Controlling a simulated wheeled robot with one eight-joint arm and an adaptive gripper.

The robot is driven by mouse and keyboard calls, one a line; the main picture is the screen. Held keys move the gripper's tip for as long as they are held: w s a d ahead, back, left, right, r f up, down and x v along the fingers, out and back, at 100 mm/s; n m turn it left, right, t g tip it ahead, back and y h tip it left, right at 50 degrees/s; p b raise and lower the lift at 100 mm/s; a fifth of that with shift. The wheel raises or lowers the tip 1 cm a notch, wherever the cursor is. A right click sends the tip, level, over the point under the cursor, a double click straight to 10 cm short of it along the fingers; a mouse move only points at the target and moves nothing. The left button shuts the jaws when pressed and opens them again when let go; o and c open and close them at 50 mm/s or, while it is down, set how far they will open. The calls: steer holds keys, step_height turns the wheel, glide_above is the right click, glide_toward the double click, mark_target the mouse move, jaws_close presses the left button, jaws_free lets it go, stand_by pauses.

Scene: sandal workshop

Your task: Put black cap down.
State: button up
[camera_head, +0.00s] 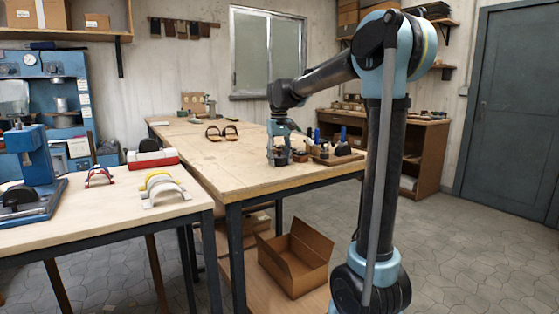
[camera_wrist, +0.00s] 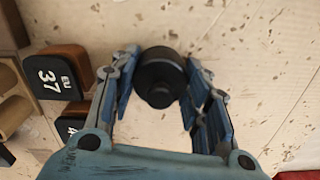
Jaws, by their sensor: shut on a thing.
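The black cap (camera_wrist: 160,77) is a round, dark cylinder between my gripper's two blue-grey fingers in the wrist view. My gripper (camera_wrist: 161,66) is shut on it, with one finger at each side. In the head view my gripper (camera_head: 279,153) points down over the near right part of the long wooden table (camera_head: 225,152). The cap is close to the tabletop; I cannot tell whether it touches. In the head view the cap is too small and covered by the fingers to make out clearly.
Tools and holders (camera_head: 335,153) crowd the table's right end. Sandals (camera_head: 222,132) lie farther back. Bare tabletop lies left of my gripper in the head view.

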steer(key=o, duration=0.9)
steer(key=shift+r, duration=0.1)
